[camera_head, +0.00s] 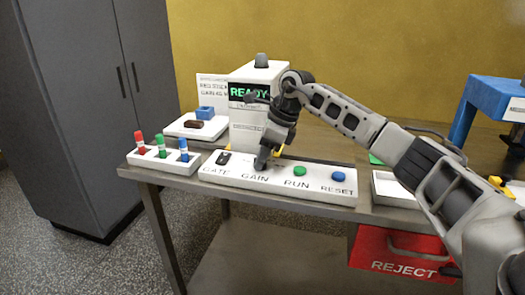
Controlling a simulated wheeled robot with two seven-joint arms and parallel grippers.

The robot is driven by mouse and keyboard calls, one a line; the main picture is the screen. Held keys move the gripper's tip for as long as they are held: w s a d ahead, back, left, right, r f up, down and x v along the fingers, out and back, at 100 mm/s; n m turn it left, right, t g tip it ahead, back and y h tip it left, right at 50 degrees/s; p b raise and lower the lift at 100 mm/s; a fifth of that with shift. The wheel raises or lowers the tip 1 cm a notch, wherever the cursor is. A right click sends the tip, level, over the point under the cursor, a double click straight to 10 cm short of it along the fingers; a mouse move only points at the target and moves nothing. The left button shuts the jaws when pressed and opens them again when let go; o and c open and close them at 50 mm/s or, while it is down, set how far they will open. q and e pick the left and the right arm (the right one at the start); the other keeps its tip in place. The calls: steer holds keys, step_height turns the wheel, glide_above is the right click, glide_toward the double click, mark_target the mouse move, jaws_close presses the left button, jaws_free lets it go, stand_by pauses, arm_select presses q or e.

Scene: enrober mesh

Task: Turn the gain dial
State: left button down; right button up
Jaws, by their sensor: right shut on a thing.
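The white control panel (318,195) lies along the front of the table, with the printed labels GATE, GAIN, RUN and RESET. My right gripper (262,162) points down over the GAIN position and is shut on the gain dial, which its fingers hide. The dial's pointer and setting cannot be made out. A white machine (246,137) behind the panel has a screen (249,92) that reads READY. My left gripper is not in view.
A dark gate switch (224,158), a green RUN button (299,171) and a blue RESET button (338,176) flank the dial. A rack (150,160) holds red, green and blue markers at left. A red REJECT bin (375,262) sits below the table.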

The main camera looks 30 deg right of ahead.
steer(key=shift+n, duration=0.4)
steer(key=o, duration=1)
steer(key=v, duration=1.6)
steer(key=shift+w+d+p, duration=0.1)
steer(key=shift+d+p, duration=0.05)
steer(key=shift+p, duration=0.2)
